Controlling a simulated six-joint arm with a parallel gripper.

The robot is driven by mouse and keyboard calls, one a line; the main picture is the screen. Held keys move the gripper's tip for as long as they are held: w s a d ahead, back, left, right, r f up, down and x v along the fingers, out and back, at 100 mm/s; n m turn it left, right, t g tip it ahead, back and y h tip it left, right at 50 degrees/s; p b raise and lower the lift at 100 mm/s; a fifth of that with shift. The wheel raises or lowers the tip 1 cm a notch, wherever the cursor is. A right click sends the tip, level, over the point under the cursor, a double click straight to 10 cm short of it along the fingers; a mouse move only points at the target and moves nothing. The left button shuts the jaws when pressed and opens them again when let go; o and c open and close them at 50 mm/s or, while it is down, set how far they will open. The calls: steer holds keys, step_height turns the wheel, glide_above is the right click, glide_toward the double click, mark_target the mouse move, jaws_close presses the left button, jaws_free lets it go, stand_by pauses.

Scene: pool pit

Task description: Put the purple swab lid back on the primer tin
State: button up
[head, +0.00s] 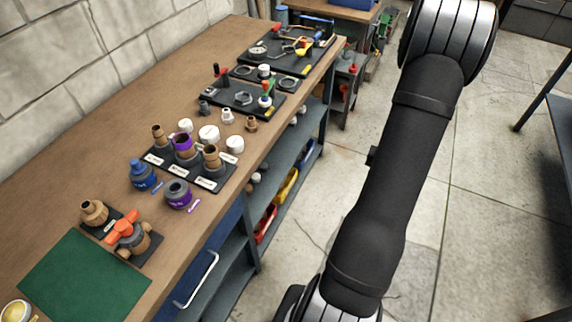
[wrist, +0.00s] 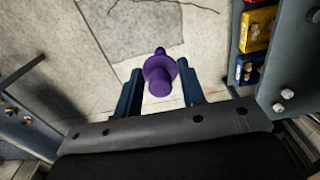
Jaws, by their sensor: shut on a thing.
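The purple swab lid (wrist: 160,78) is between the two fingers of my gripper (wrist: 159,80) in the wrist view. My gripper is shut on it, over the concrete floor with the shelving at the right. The gripper does not show in the head view. The primer tin (head: 178,196), dark with a purple band, stands upright on the wooden workbench near its front edge in the head view. Its top looks uncapped. My gripper and the lid are apart from it.
A blue tin (head: 142,176) stands left of the primer tin. A black rack (head: 208,183) with pipe fittings is behind it. An orange-handled valve (head: 128,236) and a green mat (head: 83,277) are nearer. Lower shelves hold coloured bins (head: 266,222).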

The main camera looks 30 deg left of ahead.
steer(key=d, duration=0.5)
steer(key=s+a+r+n, duration=0.3)
steer(key=a+r, duration=0.1)
steer(key=a, duration=0.6)
steer(key=s+a+r+n, duration=0.2)
steer(key=s+a+r, duration=0.15)
steer(key=a, duration=0.65)
steer(key=s+a+r+n, duration=0.3)
steer(key=a, duration=0.7)
steer(key=s+a+r+n, duration=0.2)
steer(key=s+a+r, duration=0.5)
steer(key=s+a, duration=0.5)
steer(key=s+a+r+n, duration=0.2)
steer(key=s+a+r, duration=0.65)
steer(key=s, duration=0.55)
steer(key=shift+s+a+f, duration=0.1)
steer(key=shift+a+f, duration=0.15)
steer(key=shift+f, duration=1.05)
steer(key=shift+a+f, duration=0.2)
steer(key=shift+f, duration=1.1)
steer(key=shift+f, duration=0.25)
steer(key=shift+f, duration=0.7)
